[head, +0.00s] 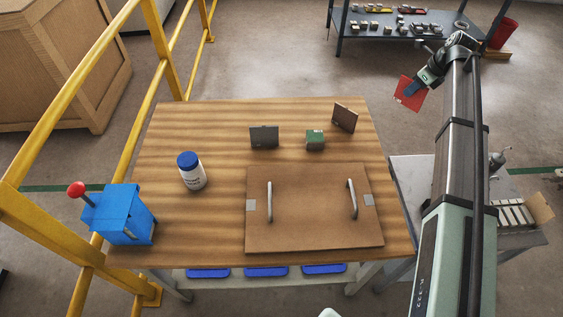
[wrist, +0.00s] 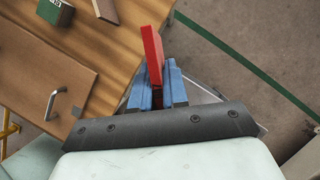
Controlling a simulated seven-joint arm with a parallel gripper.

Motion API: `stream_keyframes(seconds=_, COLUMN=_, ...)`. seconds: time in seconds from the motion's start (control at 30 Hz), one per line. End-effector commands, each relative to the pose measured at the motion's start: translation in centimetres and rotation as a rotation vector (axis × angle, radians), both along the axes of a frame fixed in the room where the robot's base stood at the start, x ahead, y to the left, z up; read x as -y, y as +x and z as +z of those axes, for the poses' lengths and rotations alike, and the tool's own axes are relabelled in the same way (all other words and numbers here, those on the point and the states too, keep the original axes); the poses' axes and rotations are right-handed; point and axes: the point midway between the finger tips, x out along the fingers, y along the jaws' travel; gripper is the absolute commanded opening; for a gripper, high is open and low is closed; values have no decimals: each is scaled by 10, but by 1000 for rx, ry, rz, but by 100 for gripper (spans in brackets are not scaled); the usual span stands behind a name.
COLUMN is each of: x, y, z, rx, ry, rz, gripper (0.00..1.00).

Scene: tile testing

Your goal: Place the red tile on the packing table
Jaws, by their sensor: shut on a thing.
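My gripper (head: 411,89) is shut on the red tile (head: 407,99) and holds it in the air, past the right edge of the wooden table (head: 170,125). In the wrist view the red tile (wrist: 152,50) stands edge-on between the blue fingers of my gripper (wrist: 157,88) and sticks out beyond them. A smaller grey table (head: 412,180) stands to the right of the wooden one, partly hidden by my arm. No label shows which table is the packing table.
The wooden table bears a handled brown board (head: 310,235), a white bottle (head: 193,176), a green block (head: 315,140), a dark grey tile (head: 264,137), a brown tile (head: 345,118) and a blue box with a red knob (head: 124,215). A yellow railing (head: 165,55) runs along the left.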

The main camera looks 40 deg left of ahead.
Motion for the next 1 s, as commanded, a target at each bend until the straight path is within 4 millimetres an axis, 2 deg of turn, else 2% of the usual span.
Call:
stream_keyframes(seconds=0.03, x=-22, y=-9, z=0, rx=0, ry=0, rz=31, gripper=0)
stream_keyframes(seconds=0.2, x=-85, y=-40, z=0, rx=-1, ry=0, rz=125, gripper=0)
stream_keyframes(seconds=0.57, x=-209, y=-123, z=0, rx=0, ry=0, rz=319, gripper=0)
stream_keyframes(seconds=0.77, x=-272, y=-178, z=0, rx=0, ry=0, rz=427, gripper=0)
stream_keyframes(seconds=1.0, x=-341, y=-252, z=0, rx=-1, ry=1, rz=557, gripper=0)
